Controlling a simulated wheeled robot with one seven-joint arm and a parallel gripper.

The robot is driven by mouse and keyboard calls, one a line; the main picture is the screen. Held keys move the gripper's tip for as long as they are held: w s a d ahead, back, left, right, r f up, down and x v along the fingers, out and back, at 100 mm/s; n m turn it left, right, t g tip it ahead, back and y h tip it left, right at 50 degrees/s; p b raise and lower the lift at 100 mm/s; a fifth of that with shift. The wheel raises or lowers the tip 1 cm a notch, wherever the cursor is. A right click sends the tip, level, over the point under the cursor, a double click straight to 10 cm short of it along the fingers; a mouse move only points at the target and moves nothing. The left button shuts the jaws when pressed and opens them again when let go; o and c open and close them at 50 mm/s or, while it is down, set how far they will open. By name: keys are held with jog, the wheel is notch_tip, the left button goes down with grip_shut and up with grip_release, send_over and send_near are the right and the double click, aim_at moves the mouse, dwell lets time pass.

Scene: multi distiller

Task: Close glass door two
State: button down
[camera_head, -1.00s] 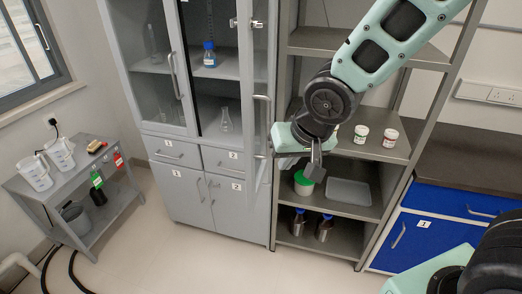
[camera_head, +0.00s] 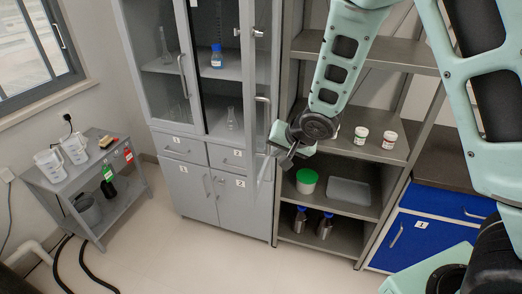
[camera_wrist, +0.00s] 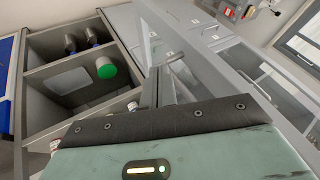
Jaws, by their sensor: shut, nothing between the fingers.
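Glass door two (camera_head: 263,60) is the right door of the grey cabinet. It stands open, swung out toward me and seen nearly edge-on in the head view. Its handle (camera_head: 263,99) is on the outer side. In the wrist view the door's frame (camera_wrist: 208,70) runs diagonally past the fingers, with a handle (camera_wrist: 175,57) near them. My gripper (camera_head: 285,161) is shut and empty, just right of the door's lower part. I cannot tell whether it touches the door.
The left glass door (camera_head: 172,70) is closed. Inside the cabinet are a blue-capped bottle (camera_head: 217,57) and flasks. The open shelf (camera_head: 345,208) right of the door holds a green-lidded jar (camera_head: 306,181), a tray and bottles.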

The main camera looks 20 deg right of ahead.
jog(key=shift+w+a+f+p, duration=0.25)
jog(key=shift+w+a+p, duration=0.15)
jog(key=shift+w+a, duration=0.2)
jog(key=shift+w+a+f+p, duration=0.3)
jog(key=shift+w+a+p, duration=0.15)
jog(key=shift+a, duration=0.2)
jog(key=shift+w+a+f+p, duration=0.25)
jog(key=shift+w+a+p, duration=0.1)
jog(key=shift+w+a, duration=0.3)
